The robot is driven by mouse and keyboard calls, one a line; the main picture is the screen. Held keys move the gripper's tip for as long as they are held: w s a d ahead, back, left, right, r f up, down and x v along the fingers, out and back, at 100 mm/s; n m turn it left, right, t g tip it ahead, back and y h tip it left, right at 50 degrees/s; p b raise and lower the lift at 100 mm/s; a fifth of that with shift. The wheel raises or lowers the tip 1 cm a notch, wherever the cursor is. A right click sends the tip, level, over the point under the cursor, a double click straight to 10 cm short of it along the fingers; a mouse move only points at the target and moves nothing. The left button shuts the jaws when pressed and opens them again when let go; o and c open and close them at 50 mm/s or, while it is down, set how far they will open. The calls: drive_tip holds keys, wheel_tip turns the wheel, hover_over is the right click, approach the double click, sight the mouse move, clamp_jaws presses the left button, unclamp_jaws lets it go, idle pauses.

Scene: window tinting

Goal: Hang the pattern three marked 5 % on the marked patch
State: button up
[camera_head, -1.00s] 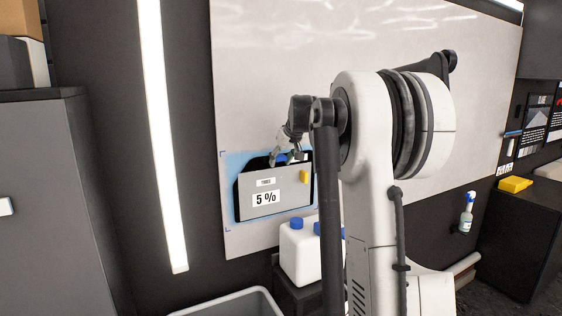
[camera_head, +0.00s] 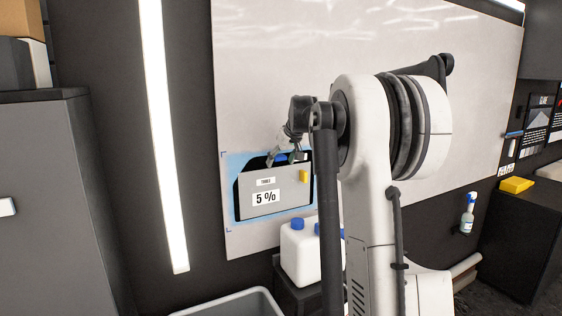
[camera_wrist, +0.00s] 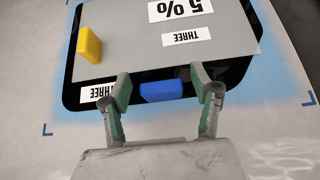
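The pattern three (camera_head: 285,203) is a grey panel marked THREE and 5 %, with a black sheet (camera_head: 237,203) behind it. It lies against the light-blue marked patch (camera_head: 233,163) on the white wall board, inside the corner marks. A yellow block (camera_head: 304,176) sits on its face. A blue tab (camera_wrist: 167,91) is at its top edge. My gripper (camera_wrist: 163,86) is at that edge, also in the head view (camera_head: 285,159). Its two fingers are spread either side of the blue tab, with a visible gap on each side.
A white jug (camera_head: 299,250) with a blue cap stands below the patch, and a grey bin (camera_head: 235,302) is below left. A spray bottle (camera_head: 467,212) and a yellow block (camera_head: 516,184) are at right. A grey cabinet (camera_head: 60,200) stands at left.

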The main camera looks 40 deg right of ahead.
drive_tip(key=v, duration=1.2)
drive_tip(key=s+a+f+b, duration=0.2)
drive_tip(key=s+a+f, duration=0.15)
drive_tip(key=a, duration=0.55)
drive_tip(key=s+a+f+n+b, duration=0.1)
drive_tip(key=s+a+f+b, duration=0.15)
drive_tip(key=a+f, duration=0.45)
drive_tip(key=s+a+f+b, duration=0.2)
drive_tip(key=s+a, duration=0.2)
drive_tip(key=a, duration=0.6)
drive_tip(key=s+a+f+b, duration=0.3)
drive_tip(key=s+a+f, duration=0.5)
drive_tip(key=s+f, duration=0.2)
drive_tip(key=s+a+f+n+y+b, duration=0.1)
drive_tip(key=s+a+f+b, duration=0.3)
drive_tip(key=s+a+f, duration=0.5)
wheel_tip(320, 180, down, 6)
drive_tip(key=shift+s+f+n+y, duration=0.1)
drive_tip(key=shift+s+n+y, duration=0.2)
drive_tip(key=shift+s, duration=0.55)
